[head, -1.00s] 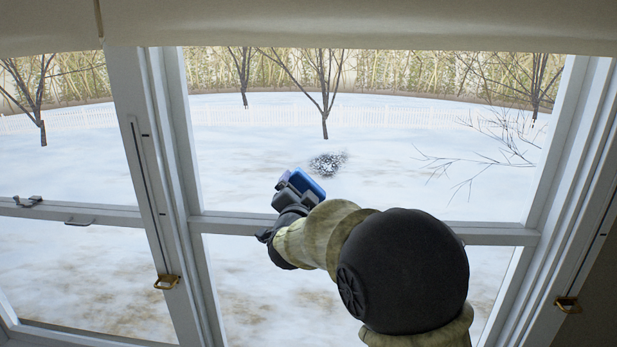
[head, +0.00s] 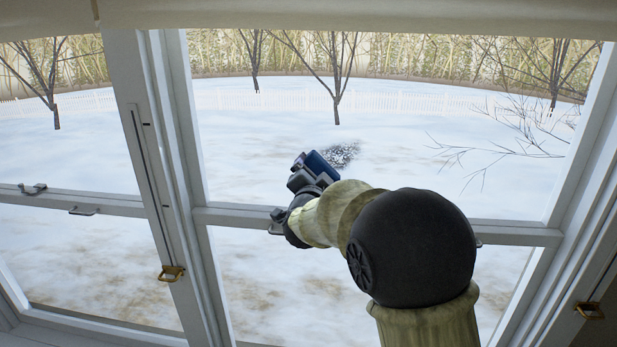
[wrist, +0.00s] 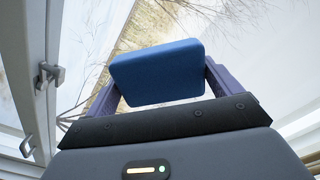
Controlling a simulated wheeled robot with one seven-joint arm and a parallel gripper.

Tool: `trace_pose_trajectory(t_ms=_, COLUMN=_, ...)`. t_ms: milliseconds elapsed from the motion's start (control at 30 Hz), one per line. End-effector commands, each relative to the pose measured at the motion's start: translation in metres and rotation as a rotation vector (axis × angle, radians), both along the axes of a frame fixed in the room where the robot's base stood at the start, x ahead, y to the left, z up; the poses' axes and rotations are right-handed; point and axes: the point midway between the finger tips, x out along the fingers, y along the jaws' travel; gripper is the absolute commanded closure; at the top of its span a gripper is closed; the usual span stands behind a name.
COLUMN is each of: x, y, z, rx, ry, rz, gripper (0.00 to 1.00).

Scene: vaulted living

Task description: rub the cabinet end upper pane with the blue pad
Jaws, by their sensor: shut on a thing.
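My gripper (head: 312,168) is shut on the blue pad (head: 322,166). In the wrist view the pad (wrist: 158,72) sits between the two purple fingers, its broad blue face showing. In the head view they are in front of the upper pane (head: 420,130) of the right-hand window, just above its middle rail. A dark speckled patch (head: 343,154) shows at this pane, just right of the pad, which partly overlaps it. I cannot tell whether the pad touches the glass. My arm hides part of the lower pane.
A white middle rail (head: 510,234) crosses the window. A thick white post (head: 165,170) divides it from the left window (head: 70,150). Brass latches (head: 171,273) stick out from the frames. A pale blind (head: 350,10) hangs along the top.

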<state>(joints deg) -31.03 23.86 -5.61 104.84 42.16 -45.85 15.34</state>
Motion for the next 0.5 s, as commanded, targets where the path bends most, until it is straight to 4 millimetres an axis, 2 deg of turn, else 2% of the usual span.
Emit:
trace_pose_trajectory(t_ms=200, x=0.016, y=0.011, z=0.002, rx=-0.001, ry=0.000, rz=0.017, gripper=0.28)
trace_pose_trajectory(t_ms=500, x=0.042, y=0.012, z=0.002, rx=-0.001, ry=0.000, rz=0.020, gripper=0.28)
